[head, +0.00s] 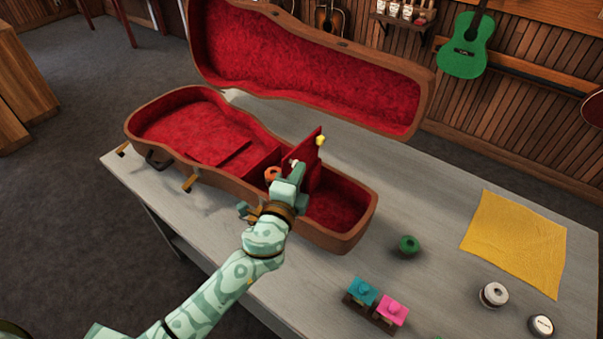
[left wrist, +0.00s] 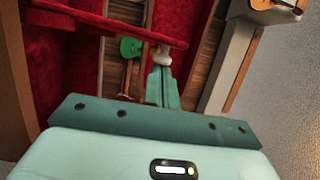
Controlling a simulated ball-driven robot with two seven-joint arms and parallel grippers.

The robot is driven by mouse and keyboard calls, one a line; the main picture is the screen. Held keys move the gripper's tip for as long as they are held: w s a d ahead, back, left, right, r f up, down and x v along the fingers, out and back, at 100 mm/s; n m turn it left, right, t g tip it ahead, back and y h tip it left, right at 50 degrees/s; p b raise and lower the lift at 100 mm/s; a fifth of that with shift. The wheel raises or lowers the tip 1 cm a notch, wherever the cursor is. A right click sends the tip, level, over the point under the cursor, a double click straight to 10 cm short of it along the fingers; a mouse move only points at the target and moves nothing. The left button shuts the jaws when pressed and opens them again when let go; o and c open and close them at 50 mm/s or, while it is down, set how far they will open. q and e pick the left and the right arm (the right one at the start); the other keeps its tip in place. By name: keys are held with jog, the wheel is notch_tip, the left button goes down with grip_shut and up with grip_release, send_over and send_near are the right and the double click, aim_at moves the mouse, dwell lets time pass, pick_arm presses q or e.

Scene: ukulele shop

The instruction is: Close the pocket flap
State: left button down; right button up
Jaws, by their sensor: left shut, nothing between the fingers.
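The instrument case (head: 358,225) lies open on the table, lined in red. Its pocket flap (head: 312,150) stands raised, roughly upright, above the narrow end, with a yellow tab (head: 320,140) on its upper edge. My left gripper (head: 295,164) is shut and empty, its tips close to the left face of the flap. Whether they touch it I cannot tell. In the left wrist view the shut fingers (left wrist: 162,62) point at a thin red panel edge (left wrist: 110,25), apparently the flap. My right gripper is not in view.
The raised case lid (head: 385,110) stands behind. An orange round item (head: 272,173) sits left of the flap. On the table (head: 230,275) are a green ring (head: 409,244), teal (head: 362,290) and pink (head: 392,310) blocks, a yellow cloth (head: 515,240) and small round tins (head: 494,294).

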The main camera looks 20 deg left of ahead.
pick_arm(q)
jog(key=a+n+p, duration=0.1)
jog(key=w+a+r+n+p, duration=0.1)
jog(key=a+p, duration=0.1)
jog(key=w+a+r+n+g+p, duration=0.1)
jog(key=p, duration=0.1)
jog(key=shift+a+n, duration=0.3)
jog(key=w+a+f+n+g+h, duration=0.3)
jog(key=w+a+f+n+h, duration=0.1)
jog(key=a+f+n, duration=0.6)
jog(key=shift+w+a+f+g+p, duration=0.2)
jog(key=shift+w+a+g+p, duration=0.25)
jog(key=shift+a, duration=0.9)
jog(key=shift+w, duration=0.1)
